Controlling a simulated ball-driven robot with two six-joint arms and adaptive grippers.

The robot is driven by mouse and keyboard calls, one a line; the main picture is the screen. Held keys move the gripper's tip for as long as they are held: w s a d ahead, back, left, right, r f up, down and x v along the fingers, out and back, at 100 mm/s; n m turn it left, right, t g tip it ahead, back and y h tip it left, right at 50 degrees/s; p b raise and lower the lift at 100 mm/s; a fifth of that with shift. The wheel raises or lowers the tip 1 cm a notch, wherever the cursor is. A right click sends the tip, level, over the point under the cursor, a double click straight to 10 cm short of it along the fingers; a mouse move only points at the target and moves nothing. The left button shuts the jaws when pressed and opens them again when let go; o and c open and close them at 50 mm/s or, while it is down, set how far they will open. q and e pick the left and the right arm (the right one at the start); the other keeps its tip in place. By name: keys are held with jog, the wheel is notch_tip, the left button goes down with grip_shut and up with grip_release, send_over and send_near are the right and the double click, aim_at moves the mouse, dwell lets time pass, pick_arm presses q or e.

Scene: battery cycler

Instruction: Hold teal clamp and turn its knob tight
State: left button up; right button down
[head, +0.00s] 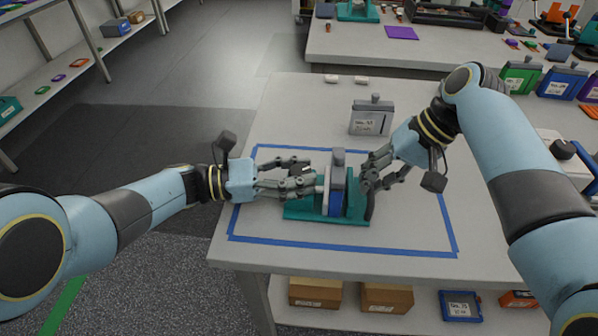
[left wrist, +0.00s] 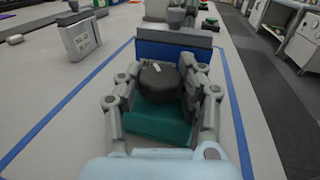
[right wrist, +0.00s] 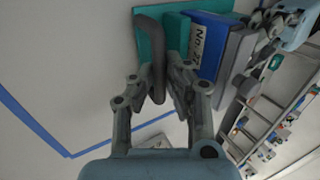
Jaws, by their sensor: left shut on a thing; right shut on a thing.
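The teal clamp (head: 300,213) stands inside the blue tape outline, with a blue labelled cell (head: 336,203) upright between its plates. My left gripper (head: 312,187) is at the clamp's left side, shut on the dark round knob (left wrist: 160,80), which has a white mark on top. The fingers sit on both sides of the knob, above the teal base (left wrist: 158,125). My right gripper (head: 370,180) is at the opposite side, shut on the dark upright handle (right wrist: 153,62) of the clamp. In the head view the fingers partly hide the knob and handle.
A grey cell case (head: 371,118) stands behind the tape outline (head: 340,246). Green and blue cases (head: 560,84) stand at the right. The table inside the tape is otherwise clear.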

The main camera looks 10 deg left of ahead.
pick_arm(q)
jog(key=shift+a+f, duration=0.2)
jog(key=shift+f, duration=0.1)
jog(key=o, duration=1.2)
jog(key=shift+d, duration=0.1)
jog(key=v, duration=1.2)
jog(key=shift+w+r, duration=0.1)
jog(key=shift+r, duration=0.05)
